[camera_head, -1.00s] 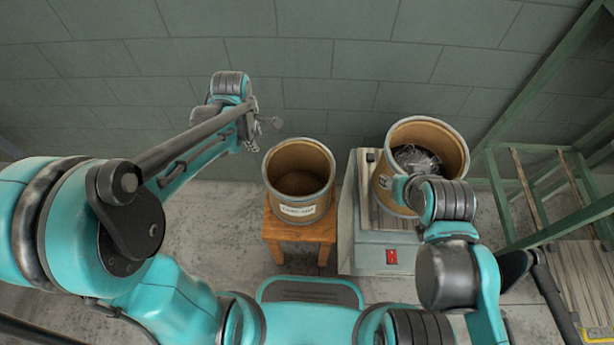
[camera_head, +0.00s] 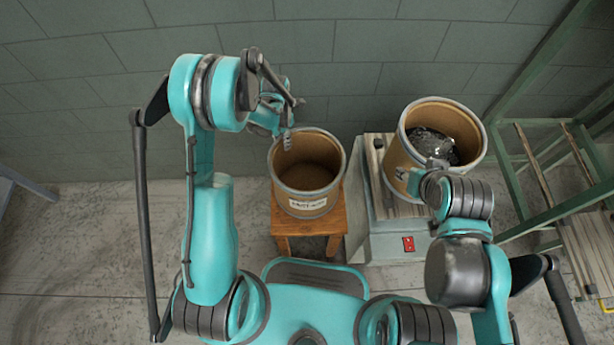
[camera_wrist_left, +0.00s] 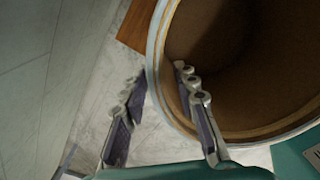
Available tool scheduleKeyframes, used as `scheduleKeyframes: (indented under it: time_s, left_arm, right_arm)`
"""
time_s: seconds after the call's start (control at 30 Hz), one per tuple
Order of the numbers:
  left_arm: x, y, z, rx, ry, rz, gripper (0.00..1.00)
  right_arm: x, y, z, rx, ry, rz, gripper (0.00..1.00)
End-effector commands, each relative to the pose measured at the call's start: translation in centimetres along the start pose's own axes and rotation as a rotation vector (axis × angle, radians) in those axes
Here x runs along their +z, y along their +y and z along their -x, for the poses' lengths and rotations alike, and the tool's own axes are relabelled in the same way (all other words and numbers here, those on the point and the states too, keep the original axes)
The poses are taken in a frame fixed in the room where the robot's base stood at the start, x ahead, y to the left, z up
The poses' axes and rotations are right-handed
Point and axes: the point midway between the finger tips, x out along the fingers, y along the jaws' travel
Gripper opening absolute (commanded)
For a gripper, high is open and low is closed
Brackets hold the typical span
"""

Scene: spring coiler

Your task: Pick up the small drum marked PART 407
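A small, open-topped brown drum (camera_head: 304,207) with a grey rim and a white label stands upright on a wooden stool. Its label is too blurred to read surely. The left wrist view also shows the drum (camera_wrist_left: 235,75), empty as far as I see. My left gripper (camera_head: 286,139) is at the drum's back left rim in the head view. In the left wrist view the left gripper (camera_wrist_left: 159,77) is open, with one finger outside the rim and the other over the inside. My right gripper (camera_head: 437,164) is at the other drum's near rim, its fingers mostly hidden by my arm.
The other brown drum (camera_head: 400,160), holding shiny dark material, stands on a grey machine (camera_head: 385,245) with a red switch. The wooden stool (camera_head: 290,226) stands beside it. A green metal frame (camera_head: 545,215) is at the right, and a block wall stands behind.

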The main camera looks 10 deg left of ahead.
Motion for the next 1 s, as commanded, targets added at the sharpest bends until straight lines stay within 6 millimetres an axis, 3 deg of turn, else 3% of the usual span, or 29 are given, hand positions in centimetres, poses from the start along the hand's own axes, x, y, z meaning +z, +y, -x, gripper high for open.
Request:
scheduleKeyframes:
  time_s: [0.1,0.23,0.43,0.53,0.57,1.0]
  left_arm:
    - [-0.1,-0.2,-2.5,0.0,0.0,-0.001,0.29]
    - [-0.1,-0.1,-3.6,0.0,0.0,-0.001,0.29]
    - [-0.1,-0.1,-3.5,0.0,0.0,-0.001,0.29]
    - [-0.1,-0.1,-3.5,0.0,0.0,-0.001,0.03]
    - [-0.1,-0.1,-3.5,0.0,0.0,-0.001,0.0]
    - [-0.1,-0.2,-3.3,0.0,-0.001,-0.001,0.0]
  right_arm:
    - [0.9,0.0,-1.2,0.0,0.0,0.0,0.4]
    - [1.1,0.0,-1.6,0.0,0.0,0.0,0.4]
    - [1.0,0.0,-1.4,0.0,0.0,0.0,0.4]
    - [1.0,0.0,-1.4,0.0,0.0,0.0,0.4]
    - [1.0,0.0,-1.4,0.0,0.0,0.0,0.4]
    - [1.0,0.0,-1.4,0.0,0.0,0.0,0.4]
